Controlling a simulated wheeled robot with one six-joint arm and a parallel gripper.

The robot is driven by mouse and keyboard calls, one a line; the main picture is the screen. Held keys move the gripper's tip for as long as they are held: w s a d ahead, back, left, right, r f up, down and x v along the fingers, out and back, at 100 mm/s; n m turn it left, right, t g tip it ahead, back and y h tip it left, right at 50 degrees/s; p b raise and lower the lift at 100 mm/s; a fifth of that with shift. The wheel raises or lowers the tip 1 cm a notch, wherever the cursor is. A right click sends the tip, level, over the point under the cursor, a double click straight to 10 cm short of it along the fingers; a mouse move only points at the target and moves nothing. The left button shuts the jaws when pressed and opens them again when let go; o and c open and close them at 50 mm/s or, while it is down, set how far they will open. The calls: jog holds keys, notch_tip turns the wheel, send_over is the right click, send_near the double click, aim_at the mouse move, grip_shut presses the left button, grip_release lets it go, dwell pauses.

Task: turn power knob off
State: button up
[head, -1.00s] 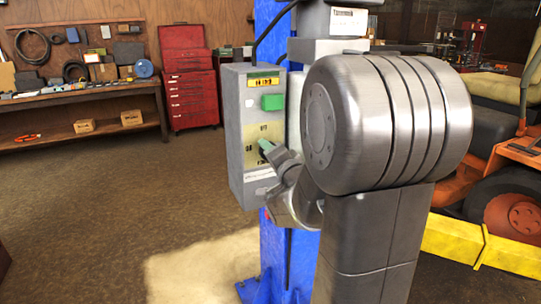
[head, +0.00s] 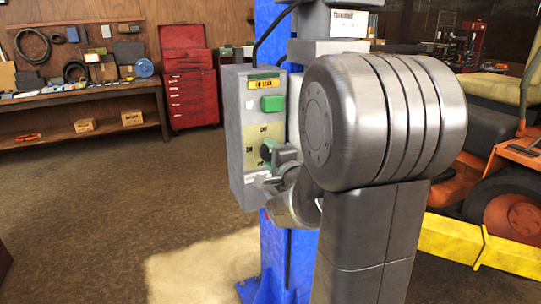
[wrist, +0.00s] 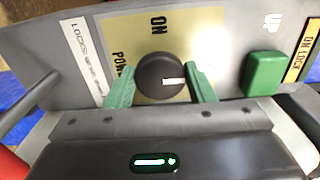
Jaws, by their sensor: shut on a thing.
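The power knob (wrist: 150,82) is round and dark with a white pointer mark. In the wrist view it sits between the two green fingers of my gripper (wrist: 160,76), which is shut on it. The pointer faces right in that view, toward the green button side. The ON label (wrist: 158,22) is above the knob there, and the POWER label is partly covered by the left finger. In the head view my gripper (head: 270,152) is at the front of the grey control box (head: 236,150); the OFF label (head: 266,129) shows above it.
A green button (head: 272,103) and a yellow label (head: 264,86) are higher on the box. The box is beside a blue lift post (head: 275,245). An orange mower (head: 510,200) stands at right behind a yellow bar. Open floor lies at left.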

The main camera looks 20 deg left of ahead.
jog(key=o, duration=0.9)
jog(key=shift+o, duration=0.2)
jog(key=b+v, duration=0.1)
jog(key=v, duration=1.2)
jog(key=shift+s+d, duration=0.25)
jog(key=shift+d, duration=0.1)
jog(key=p+x, duration=0.1)
jog(key=x, duration=1.3)
jog(key=shift+s, duration=0.1)
jog(key=shift+d, duration=0.1)
